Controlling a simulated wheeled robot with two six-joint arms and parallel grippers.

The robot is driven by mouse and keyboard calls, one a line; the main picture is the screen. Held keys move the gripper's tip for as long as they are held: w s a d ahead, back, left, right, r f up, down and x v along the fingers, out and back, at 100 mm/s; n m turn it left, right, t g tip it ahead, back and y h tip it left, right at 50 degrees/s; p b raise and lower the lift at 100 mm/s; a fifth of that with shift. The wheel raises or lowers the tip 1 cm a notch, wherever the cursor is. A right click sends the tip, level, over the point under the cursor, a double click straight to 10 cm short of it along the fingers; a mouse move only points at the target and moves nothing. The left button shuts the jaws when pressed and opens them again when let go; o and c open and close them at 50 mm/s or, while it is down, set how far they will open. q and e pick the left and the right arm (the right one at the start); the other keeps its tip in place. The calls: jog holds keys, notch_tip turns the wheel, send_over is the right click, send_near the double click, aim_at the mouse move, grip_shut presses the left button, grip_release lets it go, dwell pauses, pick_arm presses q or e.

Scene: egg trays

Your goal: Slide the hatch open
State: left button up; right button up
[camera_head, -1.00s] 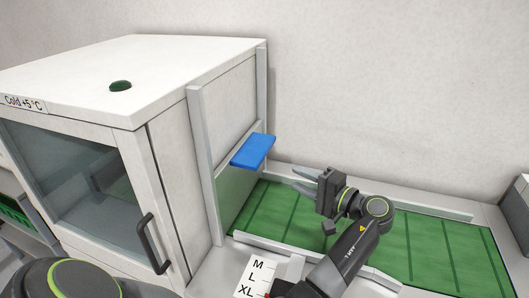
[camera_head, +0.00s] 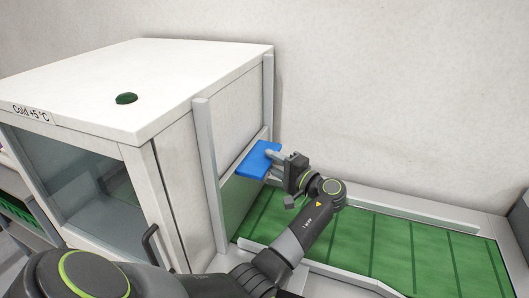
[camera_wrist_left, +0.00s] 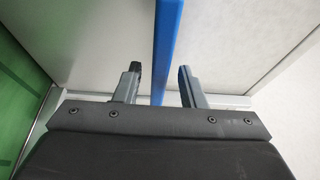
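The hatch (camera_head: 238,207) is a panel in the side of the cold cabinet, between two upright grey rails. A flat blue handle plate (camera_head: 258,160) sticks out from its top edge. My left gripper (camera_head: 271,158) is at the plate's right end. In the left wrist view the blue plate (camera_wrist_left: 167,45) shows edge-on between the two fingers of my left gripper (camera_wrist_left: 159,75). The fingers are apart, with a gap on each side of the plate. The hatch's lower edge is partly hidden. My right gripper is not in view.
The white cold cabinet (camera_head: 150,85) has a glass front door with a dark handle (camera_head: 151,244) and a dark green disc (camera_head: 126,98) on top. A green lane surface (camera_head: 400,250) with low grey rails lies to the right. The wall behind is bare.

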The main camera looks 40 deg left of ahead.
aim_at(252, 150)
pick_arm(q)
jog(key=shift+w+a+p, duration=0.15)
jog(key=shift+a+p, duration=0.05)
jog(key=shift+a, duration=0.75)
jog(key=shift+w+a+p, duration=0.15)
jog(key=shift+a, duration=0.75)
grip_shut()
